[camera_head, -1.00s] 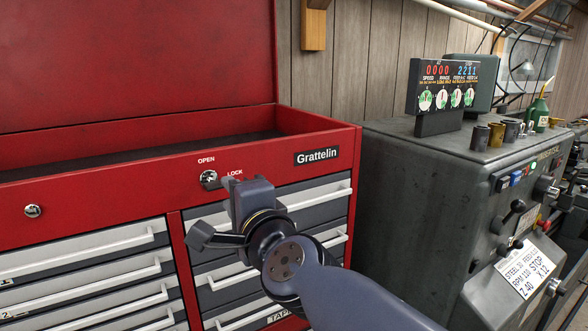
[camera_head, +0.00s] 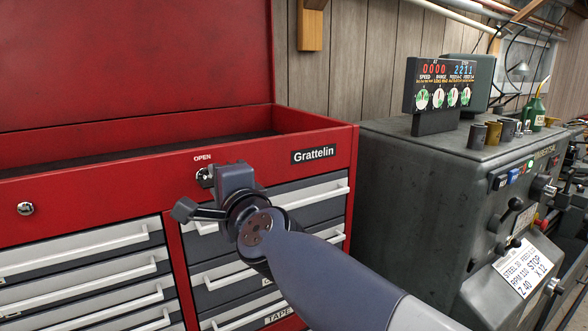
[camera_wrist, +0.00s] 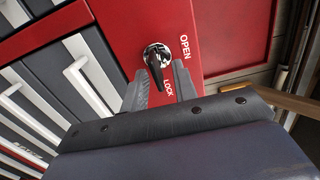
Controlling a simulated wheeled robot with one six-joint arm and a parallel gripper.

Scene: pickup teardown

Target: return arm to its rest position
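My gripper (camera_wrist: 160,72) is open in the wrist view, its two grey fingers apart on either side of a lock (camera_wrist: 157,54) in the red front of the tool chest. A black key or knob (camera_wrist: 155,72) in the lock points between the fingers toward the LOCK side. I cannot tell whether a finger touches it. In the head view my arm (camera_head: 320,270) reaches up and left from the lower right. My wrist is in front of the chest's right part, just below the OPEN label, and partly hides the lock.
The red tool chest (camera_head: 100,185) has its lid up and shut drawers with white handles. A second lock (camera_head: 25,208) is at its left. A grey lathe (camera_head: 420,190) with a digital display (camera_head: 437,88) stands close to the right. Wood panelling is behind.

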